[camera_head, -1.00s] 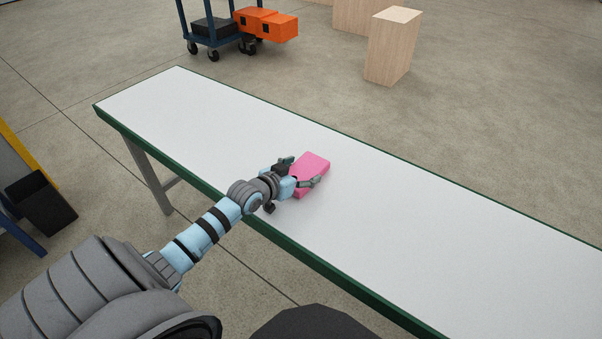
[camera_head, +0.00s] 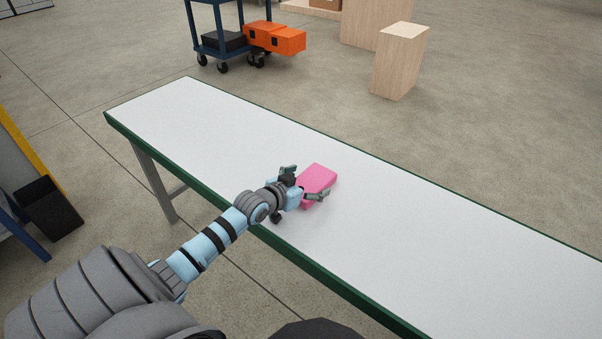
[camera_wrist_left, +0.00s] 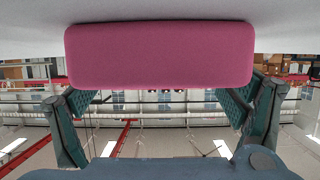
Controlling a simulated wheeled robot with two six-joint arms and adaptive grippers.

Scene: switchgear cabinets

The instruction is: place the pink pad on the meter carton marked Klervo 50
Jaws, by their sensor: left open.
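The pink pad (camera_head: 319,180) lies on the white tabletop in the head view. My left gripper (camera_head: 306,184) is at the pad's near left side, with its fingers spread apart. In the left wrist view the pad (camera_wrist_left: 160,55) spans the space in front of the two open fingers (camera_wrist_left: 158,110). Whether the fingers touch the pad cannot be told. No meter carton marked Klervo 50 can be made out in these frames. My right gripper is not in view.
The long white table (camera_head: 450,235) with a green edge is otherwise bare. A black bin (camera_head: 49,208) stands at the left.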

